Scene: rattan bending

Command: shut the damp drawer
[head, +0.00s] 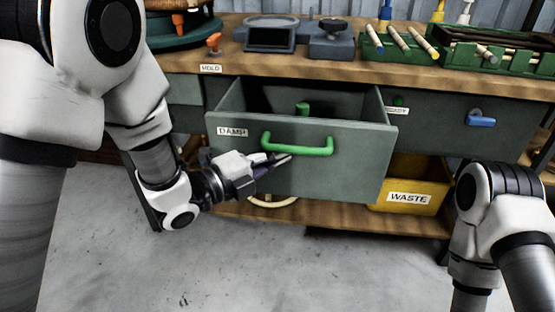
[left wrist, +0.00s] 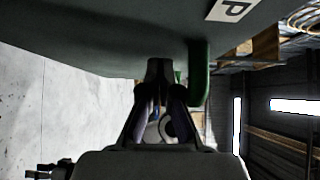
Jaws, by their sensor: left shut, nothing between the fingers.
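The damp drawer (head: 330,172) is a grey-green drawer with a white DAMP label and stands pulled out from the bench. Its green handle (head: 310,150) runs across the upper front. My left gripper (head: 288,157) is shut and empty, with its fingertips at the left part of the handle, close to the drawer front. In the left wrist view the fingertips (left wrist: 160,64) are close to the drawer front (left wrist: 100,35), beside the green handle (left wrist: 199,75). I cannot tell whether they touch. Of my right arm only links show at the lower right; its gripper is out of view.
The wooden bench top (head: 190,62) carries a grey device (head: 270,35) and green trays (head: 400,45) with sticks. A drawer with a blue handle (head: 481,119) is at the right. A yellow WASTE bin (head: 408,175) stands on the lower shelf. The grey floor (head: 270,270) in front is clear.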

